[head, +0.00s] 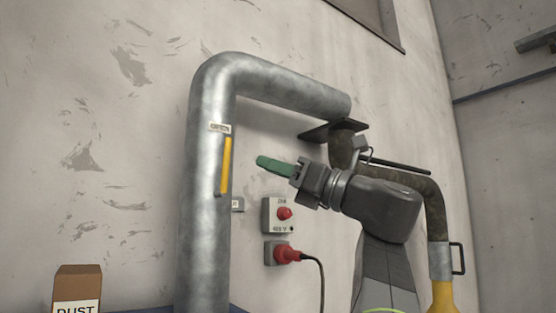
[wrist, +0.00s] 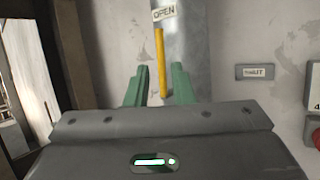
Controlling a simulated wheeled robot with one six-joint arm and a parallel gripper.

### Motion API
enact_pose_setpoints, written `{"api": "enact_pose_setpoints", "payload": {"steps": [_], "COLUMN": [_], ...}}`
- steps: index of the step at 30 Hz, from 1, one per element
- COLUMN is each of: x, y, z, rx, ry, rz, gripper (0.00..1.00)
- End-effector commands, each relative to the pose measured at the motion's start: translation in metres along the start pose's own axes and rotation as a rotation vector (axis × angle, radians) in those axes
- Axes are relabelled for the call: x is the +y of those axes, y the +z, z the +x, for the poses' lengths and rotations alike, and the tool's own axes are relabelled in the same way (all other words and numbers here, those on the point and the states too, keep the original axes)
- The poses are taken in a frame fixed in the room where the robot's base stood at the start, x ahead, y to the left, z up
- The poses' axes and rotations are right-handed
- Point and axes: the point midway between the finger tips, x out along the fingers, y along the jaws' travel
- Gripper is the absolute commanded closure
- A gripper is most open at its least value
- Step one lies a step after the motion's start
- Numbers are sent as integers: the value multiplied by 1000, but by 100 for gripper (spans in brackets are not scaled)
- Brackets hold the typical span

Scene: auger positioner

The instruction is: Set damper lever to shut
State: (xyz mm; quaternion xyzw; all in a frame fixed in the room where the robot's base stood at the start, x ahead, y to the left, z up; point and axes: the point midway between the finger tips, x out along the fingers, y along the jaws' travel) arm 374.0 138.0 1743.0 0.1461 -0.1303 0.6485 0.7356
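The damper lever (head: 226,166) is a yellow bar on the grey metal pipe, standing upright just below the OPEN label (head: 219,128). It also shows in the wrist view (wrist: 160,60), upright beneath the OPEN label (wrist: 164,13). My gripper (head: 262,161) has green fingers and is right of the lever in the head view, apart from it. In the wrist view my gripper (wrist: 160,72) is open, with the lever lined up in the gap between its fingers. A small grey plate (wrist: 258,72), which seems to read SHUT, is on the wall to the right of the lever.
The large bent pipe (head: 205,220) rises along the wall and turns right. A switch box with a red button (head: 284,213) and a red plug (head: 288,254) with a black cable are below my gripper. A DUST box (head: 78,285) stands at lower left.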

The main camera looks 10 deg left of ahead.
Motion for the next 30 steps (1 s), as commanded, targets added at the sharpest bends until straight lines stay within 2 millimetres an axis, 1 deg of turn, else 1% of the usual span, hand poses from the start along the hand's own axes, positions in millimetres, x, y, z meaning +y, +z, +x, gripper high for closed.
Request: {"api": "enact_pose_setpoints", "payload": {"steps": [1, 9, 16, 21, 30], "x": [1, 1, 1, 1, 0], "y": [3, 3, 2, 1, 0], "z": [10, 51, 81, 92, 95], "rx": [1, 0, 0, -1, -1], "ry": [5, 4, 3, 1, -1], "rz": [2, 4, 3, 1, 0], "gripper": [78, 78, 78, 78, 78]}}
